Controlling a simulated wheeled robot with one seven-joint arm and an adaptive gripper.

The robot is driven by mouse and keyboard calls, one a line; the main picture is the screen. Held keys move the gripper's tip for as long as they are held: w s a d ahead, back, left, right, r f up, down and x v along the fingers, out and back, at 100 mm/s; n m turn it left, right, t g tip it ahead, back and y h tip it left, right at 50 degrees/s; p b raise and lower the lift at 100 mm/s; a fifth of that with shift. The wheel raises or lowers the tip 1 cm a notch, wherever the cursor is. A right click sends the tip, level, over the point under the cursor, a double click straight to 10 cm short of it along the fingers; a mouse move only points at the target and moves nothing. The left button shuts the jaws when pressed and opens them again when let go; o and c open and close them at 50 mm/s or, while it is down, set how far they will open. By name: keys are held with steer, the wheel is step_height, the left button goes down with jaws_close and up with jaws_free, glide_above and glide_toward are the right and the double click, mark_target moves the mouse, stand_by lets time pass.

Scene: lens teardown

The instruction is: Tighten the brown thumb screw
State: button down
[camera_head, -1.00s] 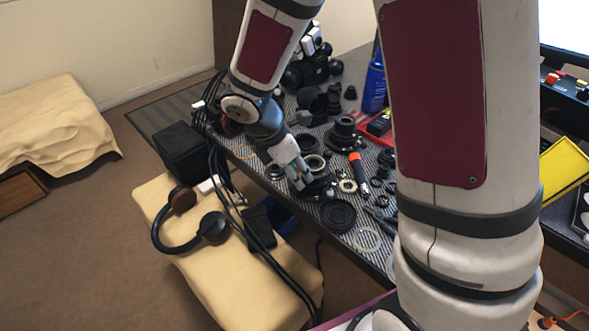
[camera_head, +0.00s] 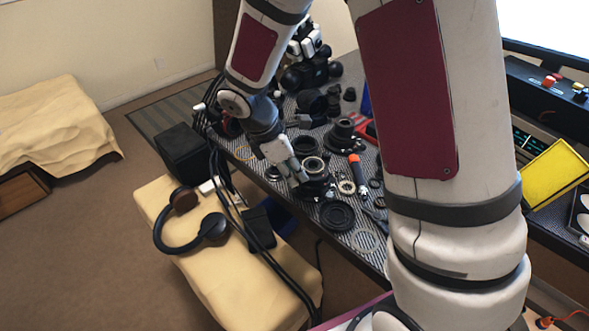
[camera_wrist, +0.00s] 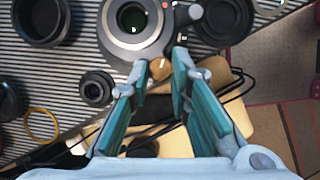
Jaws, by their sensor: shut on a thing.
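The brown thumb screw (camera_wrist: 161,68) is a small rounded brown knob at the edge of a lens assembly (camera_wrist: 112,35), which has a pale ring around a dark glass. My gripper (camera_wrist: 160,62) has its teal-padded fingers on either side of the screw, closed on it at the tips. In the head view my gripper (camera_head: 299,180) points down at the table's near edge, beside the lens assembly. The screw is too small and covered to make out there.
Several dark rings and lens parts lie close around, including a black ring (camera_head: 337,215) and an orange-handled tool (camera_head: 355,165). Headphones (camera_head: 212,228) lie on a cream-covered seat (camera_head: 230,275) below the table edge. Black cables hang beside the table.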

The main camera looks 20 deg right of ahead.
steer(key=m, duration=0.2)
steer(key=m+g+p, duration=0.1)
steer(key=m+g+y, duration=0.1)
steer(key=m, duration=0.1)
steer(key=shift+w+m, duration=0.25)
steer(key=shift+m, duration=0.05)
stand_by(0.4)
steer(key=c, duration=1.4)
jaws_free()
steer(key=shift+d, duration=0.1)
steer(key=shift+c, duration=0.2)
steer(key=v, duration=0.8)
steer(key=shift+w, duration=0.1)
